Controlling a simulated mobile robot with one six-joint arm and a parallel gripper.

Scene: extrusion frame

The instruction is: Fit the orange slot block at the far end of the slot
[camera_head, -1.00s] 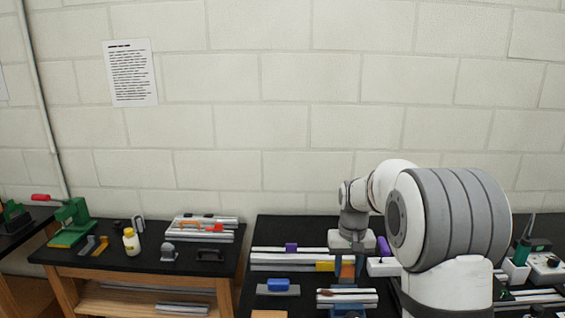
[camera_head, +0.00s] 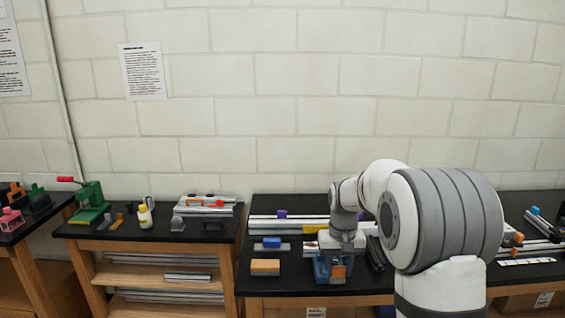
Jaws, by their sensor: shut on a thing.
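My gripper (camera_head: 338,262) is at the front of the middle black table, pointing down. It is shut on a small orange block (camera_head: 338,272), which shows at its fingertips. A blue fixture (camera_head: 321,268) is right at the fingers; I cannot tell whether the block touches it. The long silver slotted extrusion (camera_head: 275,228) lies across the back of this table. A purple block (camera_head: 282,213) sits towards its left part, and a yellow piece (camera_head: 311,229) lies along its front. My arm hides the extrusion's right part.
A blue block on a grey plate (camera_head: 271,243) and an orange-topped block (camera_head: 265,267) stand left of my gripper. Dark parts (camera_head: 375,253) stand close on its right. The left table (camera_head: 140,231) holds a bottle (camera_head: 145,215) and a green press (camera_head: 90,203). Bare tabletop shows near the front-left edge.

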